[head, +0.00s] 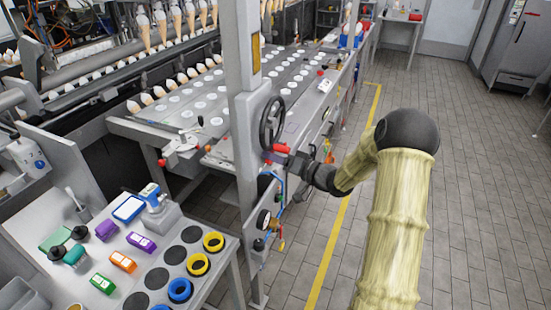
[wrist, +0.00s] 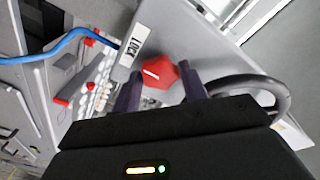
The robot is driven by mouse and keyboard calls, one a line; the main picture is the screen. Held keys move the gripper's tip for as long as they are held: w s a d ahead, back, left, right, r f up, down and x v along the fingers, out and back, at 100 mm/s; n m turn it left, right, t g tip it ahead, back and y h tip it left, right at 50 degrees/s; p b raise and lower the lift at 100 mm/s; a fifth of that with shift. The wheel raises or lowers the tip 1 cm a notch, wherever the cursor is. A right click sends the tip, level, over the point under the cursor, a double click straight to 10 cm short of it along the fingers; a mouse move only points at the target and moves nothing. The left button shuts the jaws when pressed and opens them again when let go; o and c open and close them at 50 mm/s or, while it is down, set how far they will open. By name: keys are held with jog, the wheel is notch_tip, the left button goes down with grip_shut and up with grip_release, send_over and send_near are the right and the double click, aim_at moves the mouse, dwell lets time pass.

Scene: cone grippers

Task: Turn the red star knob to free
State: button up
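The red star knob (wrist: 160,75) is in the middle of the wrist view, with a white mark on its face. A white plate reading LOCK (wrist: 134,45) is just up and left of it, and the mark points roughly towards that side. My gripper (wrist: 160,84) has one dark finger on each side of the knob, very close to it. I cannot tell whether the fingers press on it. In the head view the knob (head: 281,148) shows as a small red piece at my gripper's tip (head: 288,156), beside the grey machine post.
A black handwheel (head: 271,123) stands close behind the knob, and shows at the right of the wrist view (wrist: 270,88). A blue hose (wrist: 60,45) runs to the left. The grey post (head: 245,90) is close by. Open tiled floor (head: 480,190) lies to the right.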

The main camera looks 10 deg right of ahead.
jog(key=c, duration=0.5)
jog(key=shift+c, duration=0.2)
jog(key=shift+f+n+b, duration=0.1)
jog(key=shift+n+b, duration=0.2)
jog(key=shift+b, duration=0.15)
jog(key=n+y+b, duration=0.1)
jog(key=n+b, duration=0.8)
jog(key=n+y+b, duration=0.1)
jog(key=n+b, duration=0.8)
jog(key=b, duration=0.1)
jog(key=shift+f+n+g+b, duration=0.1)
jog(key=shift+n+g+b, duration=0.2)
jog(key=shift+n+g, duration=0.1)
jog(key=o, duration=1)
